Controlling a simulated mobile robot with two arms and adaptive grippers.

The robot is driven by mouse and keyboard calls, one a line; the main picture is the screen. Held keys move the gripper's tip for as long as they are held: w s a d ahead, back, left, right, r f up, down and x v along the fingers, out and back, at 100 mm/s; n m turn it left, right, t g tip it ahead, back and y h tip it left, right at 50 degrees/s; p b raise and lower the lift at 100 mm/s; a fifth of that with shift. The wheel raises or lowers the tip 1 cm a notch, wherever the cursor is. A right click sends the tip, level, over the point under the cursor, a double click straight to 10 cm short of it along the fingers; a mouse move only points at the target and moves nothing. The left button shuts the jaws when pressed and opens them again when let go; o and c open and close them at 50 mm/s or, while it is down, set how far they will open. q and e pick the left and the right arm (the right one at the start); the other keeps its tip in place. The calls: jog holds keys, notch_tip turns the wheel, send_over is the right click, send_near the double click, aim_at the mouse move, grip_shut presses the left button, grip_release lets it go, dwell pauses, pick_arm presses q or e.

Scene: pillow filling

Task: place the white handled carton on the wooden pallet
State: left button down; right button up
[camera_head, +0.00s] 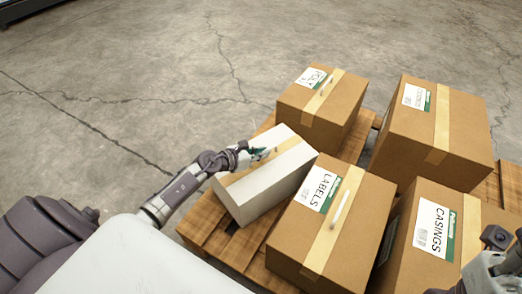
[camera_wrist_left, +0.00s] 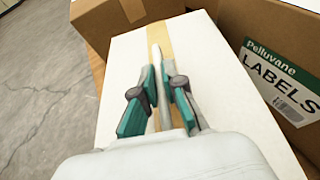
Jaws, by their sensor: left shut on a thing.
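The white carton (camera_head: 265,185) sits over the front left part of the wooden pallet (camera_head: 202,226), beside the brown LABELS carton. My left gripper (camera_head: 262,153) is at the top of the white carton, shut on its handle. In the left wrist view the handle (camera_wrist_left: 156,75) runs between the teal fingers (camera_wrist_left: 160,98), along the tape on the carton's top (camera_wrist_left: 190,60). Whether the carton's underside touches the pallet cannot be told. My right arm shows partly at the right edge of the head view; its fingertips are not clear.
Brown cartons fill most of the pallet: LABELS (camera_head: 345,228), CASINGS (camera_head: 450,232), one at the back (camera_head: 338,108) and one at the back right (camera_head: 447,130). LABELS stands close on the white carton's right. The concrete floor (camera_head: 110,90) to the left is clear.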

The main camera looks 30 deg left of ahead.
pick_arm(q)
jog(key=shift+w, duration=0.15)
jog(key=c, duration=1.5)
grip_release()
jog(key=shift+f, duration=0.25)
jog(key=shift+o, duration=1.3)
jog(key=shift+r, duration=0.15)
